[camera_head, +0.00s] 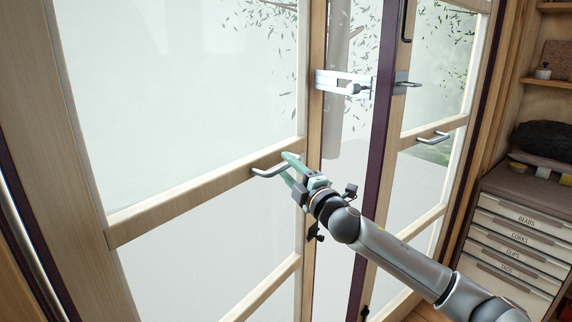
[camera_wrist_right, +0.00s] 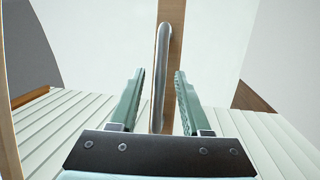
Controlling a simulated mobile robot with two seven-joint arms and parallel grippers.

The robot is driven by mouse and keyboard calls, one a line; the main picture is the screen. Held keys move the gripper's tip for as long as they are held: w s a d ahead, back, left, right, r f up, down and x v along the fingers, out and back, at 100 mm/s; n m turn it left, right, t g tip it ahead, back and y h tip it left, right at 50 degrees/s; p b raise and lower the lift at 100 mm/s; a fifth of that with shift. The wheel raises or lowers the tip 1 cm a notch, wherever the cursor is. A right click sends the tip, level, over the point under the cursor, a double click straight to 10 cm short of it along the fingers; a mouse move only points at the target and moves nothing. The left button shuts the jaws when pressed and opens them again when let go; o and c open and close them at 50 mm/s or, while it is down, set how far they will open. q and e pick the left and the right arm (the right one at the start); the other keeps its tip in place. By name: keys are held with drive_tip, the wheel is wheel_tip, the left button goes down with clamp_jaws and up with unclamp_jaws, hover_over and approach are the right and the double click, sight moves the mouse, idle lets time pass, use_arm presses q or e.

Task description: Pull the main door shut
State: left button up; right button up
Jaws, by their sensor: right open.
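A wood-framed glass door leaf (camera_head: 185,193) fills the left of the head view. Its grey bar handle (camera_head: 262,173) sits on the crossbar near the leaf's right edge. My right gripper (camera_head: 287,165) is open at this handle. In the right wrist view the handle (camera_wrist_right: 162,60) runs lengthwise between the two green fingers (camera_wrist_right: 160,75), with a gap on each side. The fingers partly hide the handle in the head view. My left gripper is in neither view.
A second glazed leaf (camera_head: 408,178) with its own handle (camera_head: 433,138) stands to the right. A metal latch (camera_head: 345,84) bridges the posts above my gripper. A labelled drawer cabinet (camera_head: 515,235) and shelves (camera_head: 547,82) are at far right.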

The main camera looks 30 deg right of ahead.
drive_tip(key=shift+w+r, duration=0.1)
drive_tip(key=shift+w, duration=0.45)
drive_tip(key=shift+c, duration=0.3)
clamp_jaws()
idle(0.8)
